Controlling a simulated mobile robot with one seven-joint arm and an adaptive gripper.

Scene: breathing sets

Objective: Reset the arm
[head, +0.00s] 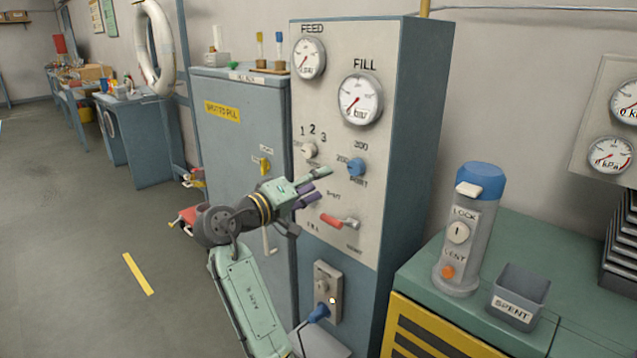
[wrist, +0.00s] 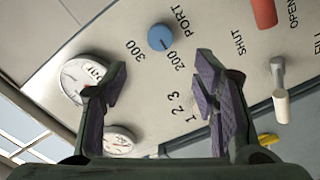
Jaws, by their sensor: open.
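My gripper (head: 316,186) is open and empty in front of the FEED/FILL panel (head: 330,120). In the wrist view its two purple-padded fingers (wrist: 165,95) stand wide apart, with the panel behind them. The blue PORT knob (head: 356,167) is just beyond the fingertips; it also shows in the wrist view (wrist: 161,37). The white 1-2-3 knob (head: 309,150) is up and left of the gripper. A red-handled lever (head: 340,221) is below the fingers. I see nothing between the fingers, and I cannot tell whether they touch the panel.
A grey cabinet (head: 235,135) stands left of the panel. At right, a green bench (head: 480,245) holds a blue-capped LOCK/VENT canister (head: 462,235) and a SPENT bin (head: 518,295). Below the panel is a socket with a blue plug (head: 319,313). Open floor (head: 80,240) lies at left.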

